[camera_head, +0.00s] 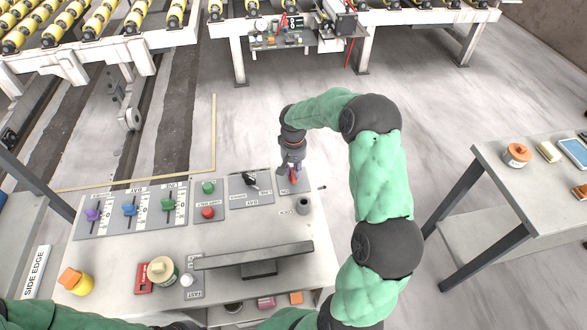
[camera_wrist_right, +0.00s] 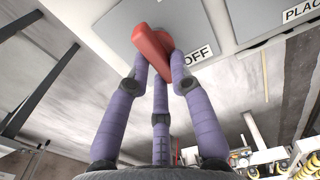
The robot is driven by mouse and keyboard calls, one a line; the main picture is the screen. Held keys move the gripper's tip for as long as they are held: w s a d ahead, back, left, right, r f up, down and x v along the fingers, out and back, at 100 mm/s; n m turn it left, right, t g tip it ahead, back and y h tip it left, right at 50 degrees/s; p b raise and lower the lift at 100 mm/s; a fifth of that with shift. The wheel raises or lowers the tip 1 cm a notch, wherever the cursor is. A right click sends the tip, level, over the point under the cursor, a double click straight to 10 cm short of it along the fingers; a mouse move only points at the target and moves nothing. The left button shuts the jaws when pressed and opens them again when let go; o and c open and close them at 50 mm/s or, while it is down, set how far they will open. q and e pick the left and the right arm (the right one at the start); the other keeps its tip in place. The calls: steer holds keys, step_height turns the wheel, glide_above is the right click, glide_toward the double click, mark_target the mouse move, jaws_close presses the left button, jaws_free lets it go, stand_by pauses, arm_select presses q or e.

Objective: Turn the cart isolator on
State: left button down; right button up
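The cart isolator is a red rotary handle (camera_head: 295,175) on a small grey plate at the right end of the console's row of controls. In the right wrist view the red handle (camera_wrist_right: 158,52) stands out from its plate, with the word OFF printed beside it. My right gripper (camera_head: 293,172) reaches down to the handle. In the right wrist view its purple fingers (camera_wrist_right: 162,68) converge on both sides of the handle and appear shut on it. The handle's exact angle is hard to read. My left arm shows only at the bottom left edge; its gripper is out of view.
The console (camera_head: 115,255) carries several coloured levers, a green button (camera_head: 208,187), a red button (camera_head: 208,212) and a black switch (camera_head: 250,179). A raised grey bar (camera_head: 255,255) crosses its front. A side table (camera_head: 500,180) stands right, with open floor between.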

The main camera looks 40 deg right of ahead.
mark_target(293, 170)
steer(key=o, duration=0.4)
step_height(293, 170, up, 12)
steer(key=shift+r, duration=0.1)
stand_by(0.4)
stand_by(0.6)
